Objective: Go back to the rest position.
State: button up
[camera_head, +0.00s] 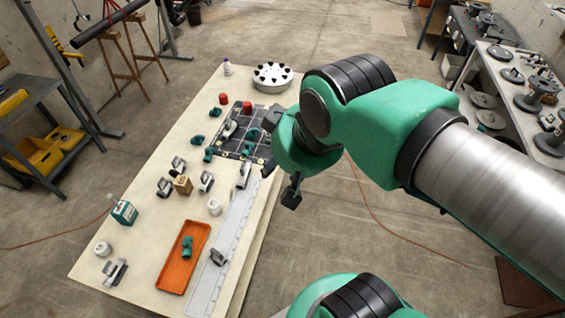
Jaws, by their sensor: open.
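My gripper (281,182) hangs at the end of my green and grey arm, by the right edge of the cream workbench (140,235). Its dark fingers are apart and nothing shows between them. Part of the wrist hides the right side of the dark gridded mat (228,148) on the bench. Small green pipe fittings and grey clamp-like parts stand on and around the mat. The gripper's height above the bench is hard to tell.
An orange tray (167,272) holds a green fitting, beside a long pale rail (222,250). A round grey disc with black knobs (272,76) stands at the bench's far end. A metal-part table (550,147) stands right. Open floor lies between.

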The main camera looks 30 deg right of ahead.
jog(key=shift+f, duration=0.15)
notch_tip(320, 180, down, 10)
jog(key=b, duration=1.1)
jog(key=shift+f, duration=0.25)
